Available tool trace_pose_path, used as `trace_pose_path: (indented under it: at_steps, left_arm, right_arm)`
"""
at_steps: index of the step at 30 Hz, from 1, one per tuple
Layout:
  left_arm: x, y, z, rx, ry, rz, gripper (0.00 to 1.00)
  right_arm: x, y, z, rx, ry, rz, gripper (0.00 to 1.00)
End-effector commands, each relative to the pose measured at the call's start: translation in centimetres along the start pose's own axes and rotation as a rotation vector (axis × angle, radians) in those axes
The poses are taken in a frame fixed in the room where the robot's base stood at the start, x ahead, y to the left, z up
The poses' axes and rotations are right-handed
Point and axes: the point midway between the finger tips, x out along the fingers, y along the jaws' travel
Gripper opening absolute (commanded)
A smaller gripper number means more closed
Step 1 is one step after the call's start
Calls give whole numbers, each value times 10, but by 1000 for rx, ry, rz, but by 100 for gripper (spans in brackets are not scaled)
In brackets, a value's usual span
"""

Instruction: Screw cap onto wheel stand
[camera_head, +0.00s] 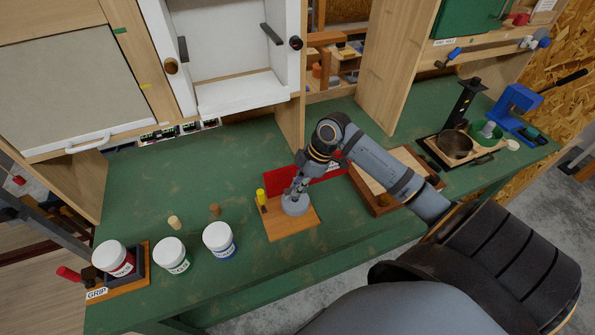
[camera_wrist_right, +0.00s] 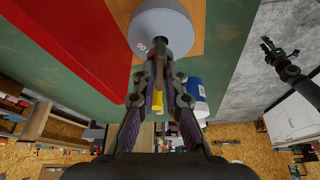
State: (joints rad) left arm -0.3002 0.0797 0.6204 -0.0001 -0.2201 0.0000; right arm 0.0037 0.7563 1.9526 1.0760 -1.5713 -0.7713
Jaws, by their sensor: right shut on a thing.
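A round pale grey disc (camera_head: 295,204) lies on a wooden board (camera_head: 275,228) on the green bench; I take it for the base of the wheel stand. My right gripper (camera_head: 298,186) points down over the disc. In the right wrist view its fingertips (camera_wrist_right: 160,58) are closed on a small grey part at the disc's middle, which I take for the cap. The fingers hide most of it, so its seating on a thread cannot be seen.
A yellow-topped upright piece (camera_head: 261,196) stands on the board's left. A red tray (camera_head: 322,172) lies behind, and a wooden box (camera_head: 372,198) lies to the right. Several white jars (camera_head: 170,256) stand at the left. The bench between jars and board is mostly clear.

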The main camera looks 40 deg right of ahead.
Motion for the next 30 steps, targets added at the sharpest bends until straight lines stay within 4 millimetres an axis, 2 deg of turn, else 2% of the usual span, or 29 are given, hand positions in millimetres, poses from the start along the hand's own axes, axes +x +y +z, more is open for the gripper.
trace_pose_path:
  at_steps: [18,30]
  left_arm:
    - [-32,-2,-3,0,0,0,40]
    - [-34,-2,-3,0,0,0,40]
  right_arm:
    - [-2,-2,-2,198,2,82,0]
    - [0,-2,-1,227,2,95,0]
